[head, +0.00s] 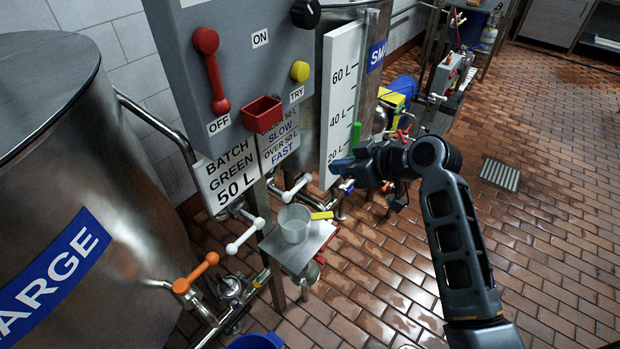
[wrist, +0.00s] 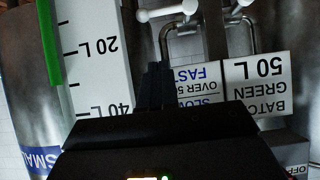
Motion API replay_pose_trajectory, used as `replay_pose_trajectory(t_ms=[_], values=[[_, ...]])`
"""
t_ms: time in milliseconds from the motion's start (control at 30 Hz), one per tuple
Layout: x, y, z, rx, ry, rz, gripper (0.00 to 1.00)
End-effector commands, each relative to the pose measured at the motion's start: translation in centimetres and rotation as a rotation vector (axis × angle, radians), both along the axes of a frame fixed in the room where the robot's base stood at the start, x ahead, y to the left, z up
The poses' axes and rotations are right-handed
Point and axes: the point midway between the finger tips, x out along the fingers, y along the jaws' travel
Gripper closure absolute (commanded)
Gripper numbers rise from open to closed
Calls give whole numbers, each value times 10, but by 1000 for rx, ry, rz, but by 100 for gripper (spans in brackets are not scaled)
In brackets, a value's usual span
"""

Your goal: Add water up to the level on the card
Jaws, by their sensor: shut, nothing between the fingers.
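The card (head: 232,176) reads "BATCH GREEN 50 L"; it shows upside down in the wrist view (wrist: 258,88). The white level scale (head: 341,95) is marked 20, 40 and 60 L and stands before the steel tank labelled SMALL (head: 376,55). A green strip (wrist: 50,45) beside the scale ends between the 20 and 40 L labels in the wrist view. White-handled valves (head: 245,235) (head: 297,188) and an orange-handled valve (head: 195,273) sit on the pipes. My gripper (head: 343,168) is shut and empty near the scale's lower end; its fingers show in the wrist view (wrist: 154,86).
The grey panel (head: 250,85) carries a red lever (head: 211,70) at OFF, a black knob (head: 305,13), a yellow TRY button (head: 300,71) and a red bin (head: 262,114). A clear beaker (head: 294,224) stands on a small shelf. The LARGE tank (head: 110,240) is left.

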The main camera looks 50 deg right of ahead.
Motion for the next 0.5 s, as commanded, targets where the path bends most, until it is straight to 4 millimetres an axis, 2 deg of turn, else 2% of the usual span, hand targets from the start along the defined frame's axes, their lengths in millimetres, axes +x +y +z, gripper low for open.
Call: replay_pose_trajectory(t_ms=[500], values=[[79, 3, -51, -1, 0, 1, 100]])
